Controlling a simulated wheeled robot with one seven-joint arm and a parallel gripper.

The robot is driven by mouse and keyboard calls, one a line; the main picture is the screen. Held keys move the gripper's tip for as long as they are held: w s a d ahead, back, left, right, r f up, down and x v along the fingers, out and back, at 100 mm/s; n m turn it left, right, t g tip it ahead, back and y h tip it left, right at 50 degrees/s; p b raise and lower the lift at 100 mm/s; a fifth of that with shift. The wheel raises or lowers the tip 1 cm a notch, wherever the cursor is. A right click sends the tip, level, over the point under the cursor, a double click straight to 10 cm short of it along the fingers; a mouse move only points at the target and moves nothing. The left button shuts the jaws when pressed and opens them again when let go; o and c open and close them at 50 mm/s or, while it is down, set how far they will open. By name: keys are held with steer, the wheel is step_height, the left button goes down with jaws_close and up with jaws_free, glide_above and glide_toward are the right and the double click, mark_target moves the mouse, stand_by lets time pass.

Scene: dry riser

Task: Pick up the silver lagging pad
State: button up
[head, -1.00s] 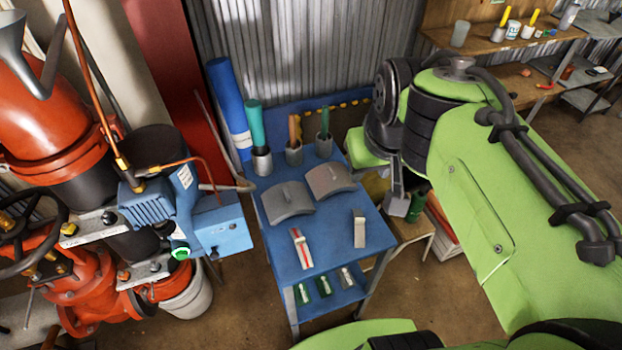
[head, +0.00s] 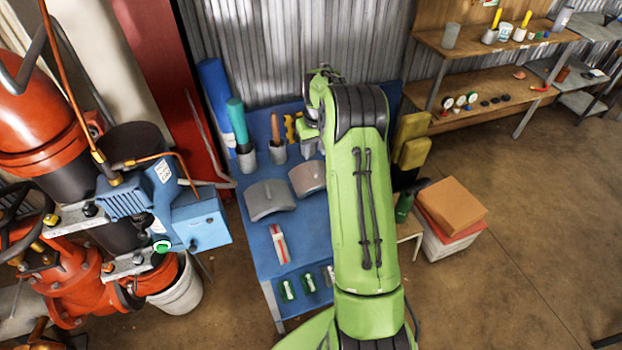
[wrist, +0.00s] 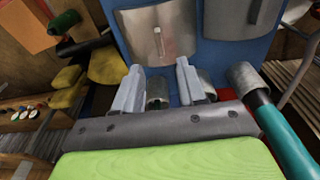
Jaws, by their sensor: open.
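Two curved lagging pads lie side by side on the blue table. The right one, shinier with a warm tint, looks like the silver lagging pad (head: 307,178); my arm covers its right end. It also shows in the wrist view (wrist: 160,38), with a small handle on top. The left pad (head: 271,200) is duller grey and shows at the top right of the wrist view (wrist: 240,18). My gripper (head: 309,145) is open and empty, over the table's far end near the cups. In the wrist view its fingers (wrist: 160,87) point towards the shiny pad, apart from it.
Grey cups stand along the table's far end; one holds a teal roll (head: 237,120), another a brown-handled tool (head: 276,130). A tall blue roll (head: 215,95) stands at the back left. A red-striped block (head: 279,244) lies nearer. Blue-and-red pipework fills the left.

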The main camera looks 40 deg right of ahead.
mark_target(314, 169)
steer(key=f, duration=0.5)
steer(key=w+f, duration=0.1)
steer(key=f, duration=0.2)
steer(key=shift+d+f+b, duration=0.1)
steer(key=shift+f+b, duration=0.15)
steer(key=shift+b, duration=0.15)
steer(key=shift+s+r, duration=0.1)
steer(key=shift+r, duration=0.05)
jaws_close()
